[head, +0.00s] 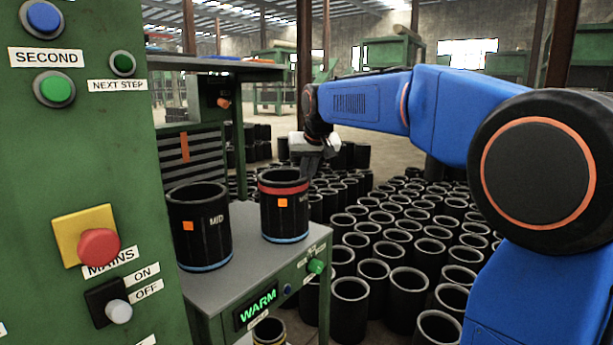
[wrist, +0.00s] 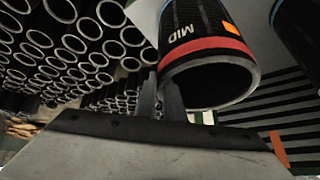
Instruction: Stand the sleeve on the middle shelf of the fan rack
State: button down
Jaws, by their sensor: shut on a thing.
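The sleeve (head: 285,212) is a black cylinder with a red band near its top, a blue line at its base and an orange square. It is upright at the right end of a grey shelf (head: 245,262) marked WARM. I cannot tell whether its base touches the shelf. My gripper (head: 311,172) is at its rim from the right and behind. In the wrist view, the sleeve (wrist: 205,62) reads MID, and my gripper (wrist: 160,98) is shut on its wall, one finger inside the mouth. The sleeve's base is hidden there.
A second black sleeve (head: 198,232), marked MID, stands left on the same shelf. A dark upper shelf (head: 225,66) hangs above, beside slatted panels (head: 190,152). A green control panel (head: 75,180) fills the left. Many sleeves (head: 390,270) crowd the floor to the right.

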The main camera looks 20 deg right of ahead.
jog(key=c, duration=1.9)
grip_release()
jog(key=shift+o, duration=0.2)
jog(key=v, duration=1.2)
jog(key=s+d+f+n+g, duration=0.1)
jog(key=s+d+f, duration=0.2)
jog(key=s+f, duration=2.9)
jog(key=s, duration=0.4)
jog(key=shift+s+d+f+g, duration=0.15)
jog(key=shift+s+f+g, duration=0.15)
jog(key=shift+f, duration=0.05)
